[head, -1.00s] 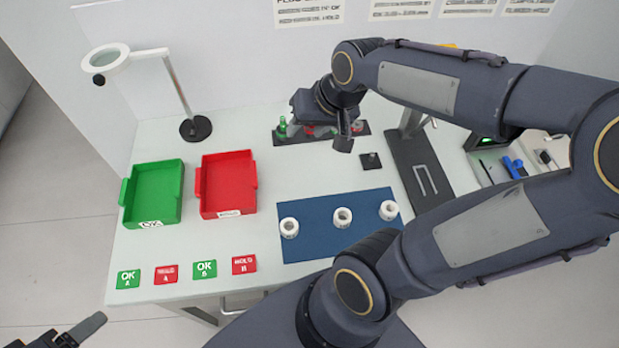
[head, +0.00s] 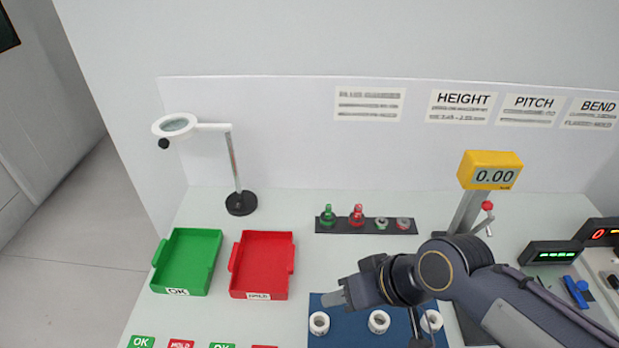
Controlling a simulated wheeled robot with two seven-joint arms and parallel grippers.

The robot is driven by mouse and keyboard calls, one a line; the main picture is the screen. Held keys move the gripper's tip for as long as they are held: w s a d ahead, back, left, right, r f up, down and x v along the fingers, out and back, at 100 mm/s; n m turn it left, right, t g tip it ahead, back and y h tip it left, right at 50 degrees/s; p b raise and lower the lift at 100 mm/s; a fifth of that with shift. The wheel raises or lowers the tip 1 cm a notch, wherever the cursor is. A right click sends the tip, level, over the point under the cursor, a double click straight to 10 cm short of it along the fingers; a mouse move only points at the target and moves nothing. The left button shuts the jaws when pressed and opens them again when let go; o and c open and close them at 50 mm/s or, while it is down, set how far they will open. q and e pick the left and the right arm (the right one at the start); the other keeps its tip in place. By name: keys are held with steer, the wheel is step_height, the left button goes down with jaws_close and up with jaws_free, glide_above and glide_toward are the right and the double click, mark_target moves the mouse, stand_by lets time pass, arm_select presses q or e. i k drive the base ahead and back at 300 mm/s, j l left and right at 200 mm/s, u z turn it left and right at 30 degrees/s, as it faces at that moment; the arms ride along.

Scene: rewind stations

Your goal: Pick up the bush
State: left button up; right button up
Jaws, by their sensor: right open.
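Three white ring-shaped bushes stand in a row on the blue mat (head: 350,337): a left bush (head: 319,323), a middle bush (head: 379,321) and a right bush (head: 432,321). The right one is partly hidden by my right arm. My right gripper (head: 338,294) is open and empty, pointing left, above the back left part of the mat, behind and above the left bush in the picture. The gap between its fingers is hard to see at this angle. My left gripper is out of the view.
A green tray (head: 160,284) and a red tray (head: 292,262) sit left of the mat. Behind it is a dark rack (head: 341,226) with small green, red and grey pieces. A lamp (head: 241,204) and a yellow height gauge (head: 466,170) stand nearby. The table between rack and mat is clear.

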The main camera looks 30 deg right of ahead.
mark_target(436, 320)
steer(key=z, duration=0.5)
steer(key=k+l+z, duration=0.1)
steer(key=z, duration=0.4)
steer(key=l+z, duration=0.1)
steer(key=z, duration=0.35)
steer(key=k+l+z, duration=0.1)
steer(key=z, duration=0.4)
steer(key=i+l, duration=0.15)
steer(key=l, duration=0.2)
steer(key=i+l, duration=0.1)
steer(key=l, duration=0.3)
steer(key=i+l, duration=0.15)
steer(key=l, duration=0.2)
steer(key=i+l, duration=0.1)
steer(key=l, duration=0.25)
steer(key=u, duration=0.45)
steer(key=l+u, duration=0.1)
steer(key=u, duration=0.75)
steer(key=l+u, duration=0.1)
steer(key=u, duration=0.8)
steer(key=l+u, duration=0.1)
steer(key=u, duration=0.35)
